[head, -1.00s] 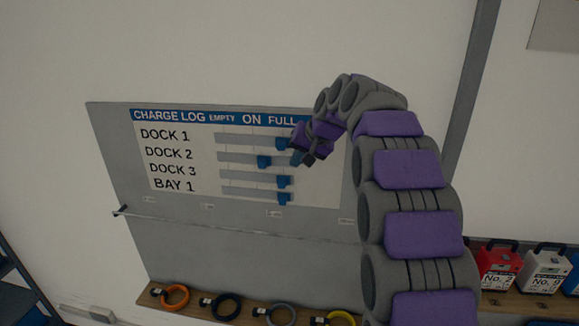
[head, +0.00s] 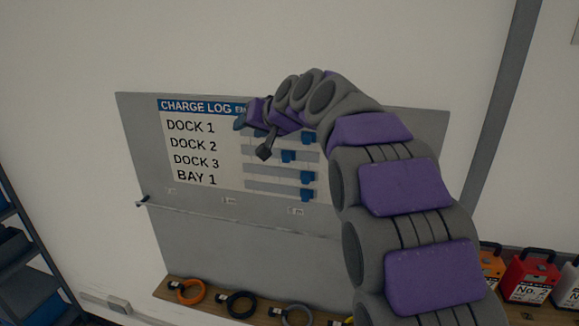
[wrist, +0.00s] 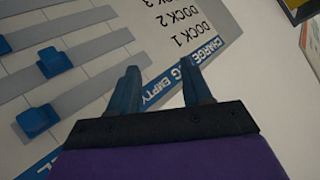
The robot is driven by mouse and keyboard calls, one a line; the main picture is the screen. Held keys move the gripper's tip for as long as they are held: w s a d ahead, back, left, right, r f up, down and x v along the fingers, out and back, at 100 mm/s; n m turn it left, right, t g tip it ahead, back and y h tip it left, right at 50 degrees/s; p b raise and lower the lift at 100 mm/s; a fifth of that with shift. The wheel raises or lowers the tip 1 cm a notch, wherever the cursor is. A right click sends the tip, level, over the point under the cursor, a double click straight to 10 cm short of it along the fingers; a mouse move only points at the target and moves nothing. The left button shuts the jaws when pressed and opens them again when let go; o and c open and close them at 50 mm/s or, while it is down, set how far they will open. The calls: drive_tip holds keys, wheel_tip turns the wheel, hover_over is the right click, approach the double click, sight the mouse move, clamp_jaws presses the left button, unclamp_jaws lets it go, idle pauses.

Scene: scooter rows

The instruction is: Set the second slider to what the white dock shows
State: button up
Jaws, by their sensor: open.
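The charge log panel (head: 205,185) shows rows Dock 1, Dock 2, Dock 3 and Bay 1, with blue sliders on grey tracks. The second slider, Dock 2 (head: 288,156), sits short of the Dock 3 (head: 307,178) and Bay 1 (head: 307,195) sliders, which are farther toward the full end. In the wrist view the Dock 2 slider (wrist: 53,63) and Dock 1 slider (wrist: 37,120) lie left of my gripper (wrist: 160,75). My gripper (head: 252,138) is open and empty in front of the header and upper rows near the empty end. No white dock is in view.
Coloured cable rings (head: 240,304) lie along a wooden ledge below the board. A thin rod (head: 215,222) crosses the board under the panel. Red and orange boxes (head: 528,277) stand at lower right, and a dark shelf (head: 25,270) at left.

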drive_tip(key=s+a+f+t+b, duration=0.1)
drive_tip(key=a+t+b, duration=0.15)
drive_tip(key=a, duration=0.75)
drive_tip(key=m+t+h+b, duration=0.5)
drive_tip(key=h, duration=0.8)
approach(284, 159)
drive_tip(key=x, duration=0.5)
drive_tip(key=b+x, duration=0.1)
drive_tip(key=x, duration=0.2)
drive_tip(key=shift+d, duration=0.35)
drive_tip(key=shift+w+f, duration=0.1)
drive_tip(key=shift+w, duration=0.35)
drive_tip(key=shift+w+a, duration=0.1)
drive_tip(key=shift+a, duration=0.05)
drive_tip(key=shift+c, duration=0.2)
